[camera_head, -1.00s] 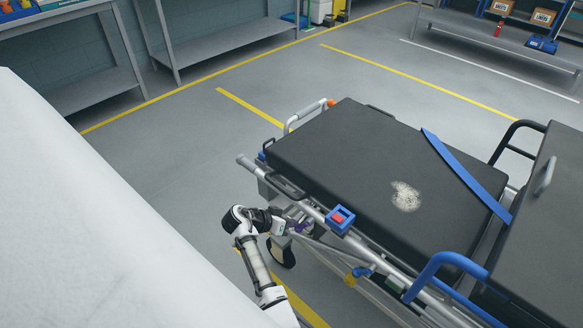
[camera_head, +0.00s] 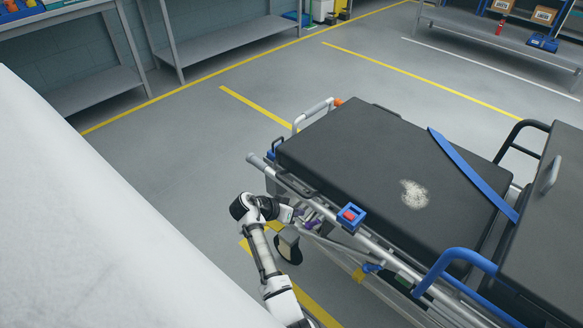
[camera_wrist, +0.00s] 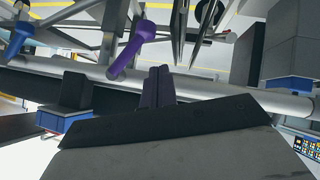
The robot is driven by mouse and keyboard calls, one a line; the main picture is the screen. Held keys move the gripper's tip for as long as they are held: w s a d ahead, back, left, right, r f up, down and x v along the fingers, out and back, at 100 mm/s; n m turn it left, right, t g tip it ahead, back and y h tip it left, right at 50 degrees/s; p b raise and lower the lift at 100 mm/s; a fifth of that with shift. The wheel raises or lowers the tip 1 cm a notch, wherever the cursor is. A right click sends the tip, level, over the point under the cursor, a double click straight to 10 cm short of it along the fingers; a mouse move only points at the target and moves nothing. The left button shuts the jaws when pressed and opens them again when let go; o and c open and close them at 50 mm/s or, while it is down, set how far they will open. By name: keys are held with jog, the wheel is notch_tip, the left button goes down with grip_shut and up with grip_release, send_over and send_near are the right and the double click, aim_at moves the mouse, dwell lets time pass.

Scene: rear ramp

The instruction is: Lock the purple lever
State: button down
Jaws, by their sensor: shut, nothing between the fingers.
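The purple lever (camera_wrist: 133,48) shows in the wrist view as a short rod with a round end, slanting down to the left in front of a grey rail. In the head view it is a small purple patch (camera_head: 312,224) under the near side rail of the stretcher, partly hidden by my gripper and the frame. My gripper (camera_wrist: 160,72) is shut and empty. Its dark fingertips are together, just right of and below the lever in the wrist view. I cannot tell whether they touch it. In the head view my gripper (camera_head: 297,214) is close against the stretcher's near side.
The stretcher has a black mattress (camera_head: 350,150) with a blue strap (camera_head: 472,173). A blue bracket with a red button (camera_head: 350,216) and a blue handle (camera_head: 455,262) are on its near side. Metal struts (camera_wrist: 85,30) crowd the lever. Floor beyond the stretcher is clear.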

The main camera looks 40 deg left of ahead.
jog(key=b+v, duration=0.2)
jog(key=v, duration=0.8)
jog(key=shift+a, duration=0.25)
jog(key=shift+w, duration=0.1)
